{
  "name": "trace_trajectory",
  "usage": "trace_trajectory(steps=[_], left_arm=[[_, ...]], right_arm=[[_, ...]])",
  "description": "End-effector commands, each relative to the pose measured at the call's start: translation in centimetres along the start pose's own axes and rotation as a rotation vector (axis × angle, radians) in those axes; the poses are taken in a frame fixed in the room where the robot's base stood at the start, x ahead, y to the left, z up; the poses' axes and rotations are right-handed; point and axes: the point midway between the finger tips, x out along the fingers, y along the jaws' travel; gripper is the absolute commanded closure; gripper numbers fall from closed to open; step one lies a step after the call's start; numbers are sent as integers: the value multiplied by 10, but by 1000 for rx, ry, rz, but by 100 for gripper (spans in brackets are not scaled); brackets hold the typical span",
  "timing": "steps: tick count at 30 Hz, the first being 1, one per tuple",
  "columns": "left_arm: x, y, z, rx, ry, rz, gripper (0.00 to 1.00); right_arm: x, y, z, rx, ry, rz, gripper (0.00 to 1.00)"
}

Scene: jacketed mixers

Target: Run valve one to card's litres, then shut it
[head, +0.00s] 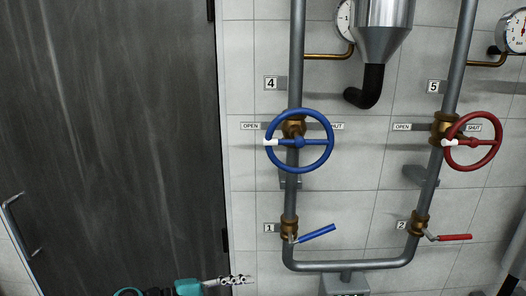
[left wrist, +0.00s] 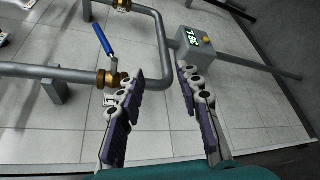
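Valve one is a brass body (head: 289,228) with a blue lever (head: 318,233), beside a label "1" on the left pipe. The lever points right and slightly up, across the vertical pipe. The left wrist view shows the blue lever (left wrist: 103,38) and brass body (left wrist: 107,79) beyond my left finger. My left gripper (head: 236,280) is low and left of valve one, apart from it. In the left wrist view my left gripper (left wrist: 160,80) is open and empty. A grey meter box (left wrist: 195,50) has a lit display, too small to read surely, and a yellow button. My right gripper and the card are not visible.
Valve two has a red lever (head: 455,237) on the right pipe. A blue wheel (head: 300,141) and a red wheel (head: 473,142) sit above. A low pipe (head: 350,266) joins both pipes. A dark door (head: 110,140) stands left.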

Motion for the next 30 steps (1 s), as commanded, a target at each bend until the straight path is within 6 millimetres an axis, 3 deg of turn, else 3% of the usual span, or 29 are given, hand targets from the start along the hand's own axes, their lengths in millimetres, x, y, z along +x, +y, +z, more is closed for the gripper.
trace_trajectory(steps=[4,7,9,13,18,21,30], left_arm=[[0,-40,6,150,135,-181,65],[-14,-78,8,321,250,-362,65],[-33,-104,6,474,331,-509,65],[-75,-137,-1,764,443,-765,65],[-118,-152,-8,1048,514,-999,65],[-130,-153,-10,1132,531,-1068,65],[-135,-152,-11,1165,537,-1095,65]], right_arm=[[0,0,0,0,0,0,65],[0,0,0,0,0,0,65],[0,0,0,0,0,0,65],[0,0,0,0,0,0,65],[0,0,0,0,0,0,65],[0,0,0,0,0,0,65],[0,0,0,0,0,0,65]])
